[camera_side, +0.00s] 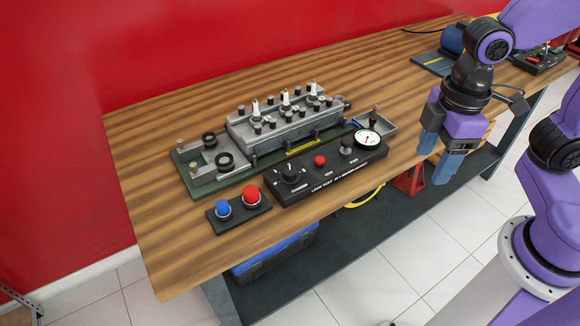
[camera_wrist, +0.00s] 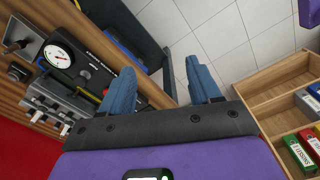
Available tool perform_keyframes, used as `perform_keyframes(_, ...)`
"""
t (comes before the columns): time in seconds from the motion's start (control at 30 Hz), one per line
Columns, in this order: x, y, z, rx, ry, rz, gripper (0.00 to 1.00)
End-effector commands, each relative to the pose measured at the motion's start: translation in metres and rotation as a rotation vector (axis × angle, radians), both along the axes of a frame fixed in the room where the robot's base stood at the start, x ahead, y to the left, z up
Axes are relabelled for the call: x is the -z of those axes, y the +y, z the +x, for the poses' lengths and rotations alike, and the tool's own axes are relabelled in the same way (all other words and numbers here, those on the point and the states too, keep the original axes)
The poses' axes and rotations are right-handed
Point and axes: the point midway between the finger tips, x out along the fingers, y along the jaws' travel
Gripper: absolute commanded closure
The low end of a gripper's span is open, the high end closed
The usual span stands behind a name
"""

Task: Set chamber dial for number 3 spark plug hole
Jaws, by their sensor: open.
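The black control panel (camera_side: 325,172) lies along the front of the bench. Its round black dial knob (camera_side: 290,173) is at the left end, with white numbers around it; the setting is too small to read. A red button, a small knob and a white round gauge (camera_side: 367,138) are further right. The gauge also shows in the wrist view (camera_wrist: 58,53). Behind the panel, the grey engine head (camera_side: 285,126) carries several upright plugs, some white-topped. My gripper (camera_side: 436,156) is open and empty, with blue fingers pointing down, right of the panel and past the bench's front edge.
A box with blue and red buttons (camera_side: 239,206) sits left of the panel. A metal tray (camera_side: 377,124) is behind the gauge. A wooden divided crate (camera_wrist: 268,97) with small green and red boxes is at the right of the wrist view. The left bench top is clear.

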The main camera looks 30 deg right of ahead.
Motion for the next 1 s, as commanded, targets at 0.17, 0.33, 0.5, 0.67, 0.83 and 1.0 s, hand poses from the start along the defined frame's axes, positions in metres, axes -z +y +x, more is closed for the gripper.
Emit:
perform_keyframes(0.17,-0.008,0.036,0.048,0.007,0.002,-0.006,0.38)
perform_keyframes(0.33,-0.012,0.065,0.094,0.012,0.003,-0.010,0.38)
perform_keyframes(0.5,-0.014,0.090,0.138,0.019,0.005,-0.013,0.38)
perform_keyframes(0.67,-0.013,0.110,0.178,0.024,0.008,-0.016,0.38)
perform_keyframes(0.83,-0.010,0.124,0.215,0.030,0.011,-0.019,0.38)
perform_keyframes(1.0,-0.007,0.130,0.238,0.035,0.013,-0.021,0.38)
